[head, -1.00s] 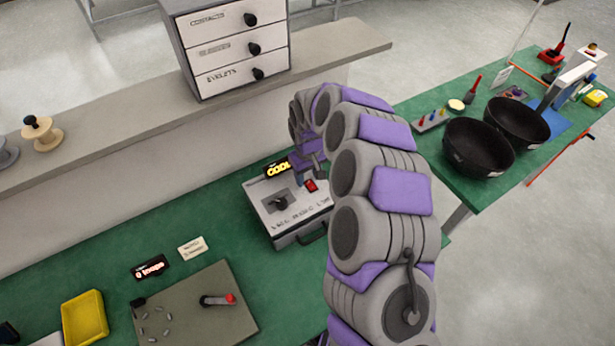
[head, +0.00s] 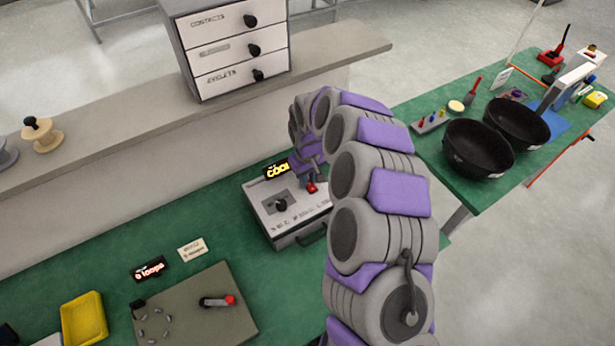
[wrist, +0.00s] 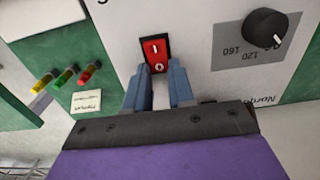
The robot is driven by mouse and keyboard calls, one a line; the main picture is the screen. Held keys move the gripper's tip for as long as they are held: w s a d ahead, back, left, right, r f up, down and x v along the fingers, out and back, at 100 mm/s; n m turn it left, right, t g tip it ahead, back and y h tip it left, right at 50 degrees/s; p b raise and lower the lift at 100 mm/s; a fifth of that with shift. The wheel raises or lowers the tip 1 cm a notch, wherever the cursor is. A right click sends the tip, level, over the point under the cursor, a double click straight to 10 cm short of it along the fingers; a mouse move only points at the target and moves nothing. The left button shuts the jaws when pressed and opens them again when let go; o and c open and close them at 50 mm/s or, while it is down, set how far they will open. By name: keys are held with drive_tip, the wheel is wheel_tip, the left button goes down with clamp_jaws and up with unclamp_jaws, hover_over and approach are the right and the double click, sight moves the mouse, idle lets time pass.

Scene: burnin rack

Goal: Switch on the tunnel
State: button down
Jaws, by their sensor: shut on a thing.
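The tunnel looks to be the pale grey box (head: 262,208) on the green bench, with a black dial (head: 281,205) and a red rocker switch (head: 311,188) on top. In the wrist view the switch (wrist: 155,50) shows a line mark at its upper end and a ring at its lower end. The dial (wrist: 265,28) is to its right. My gripper (wrist: 159,75) is at the switch's lower end, its two blue-grey fingers either side of it, shut on it. In the head view my gripper (head: 308,182) partly covers the switch. A small display (head: 277,170) behind the box reads "COOL".
A board (head: 190,305) with a red-tipped lever, a "0 loops" display (head: 150,268) and a yellow tray (head: 84,318) lie to the left. Drawers (head: 235,50) stand on the ledge behind. Black bowls (head: 478,148) stand on the right bench.

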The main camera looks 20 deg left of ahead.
drive_tip(key=shift+d, duration=0.1)
drive_tip(key=shift+s+d+r+t+y+p, duration=0.1)
drive_tip(key=shift+t+y+p, duration=0.2)
drive_tip(key=shift+t+y, duration=0.15)
drive_tip(key=shift+s+d+t+y, duration=0.1)
drive_tip(key=shift+s+t+y, duration=0.05)
drive_tip(key=shift+t+y, duration=0.4)
drive_tip(key=c, duration=1)
unclamp_jaws()
drive_tip(key=shift+o, duration=0.2)
drive_tip(key=shift+r, duration=0.15)
drive_tip(key=p+v, duration=0.3)
drive_tip(key=v, duration=1.4)
drive_tip(key=shift+d, duration=0.2)
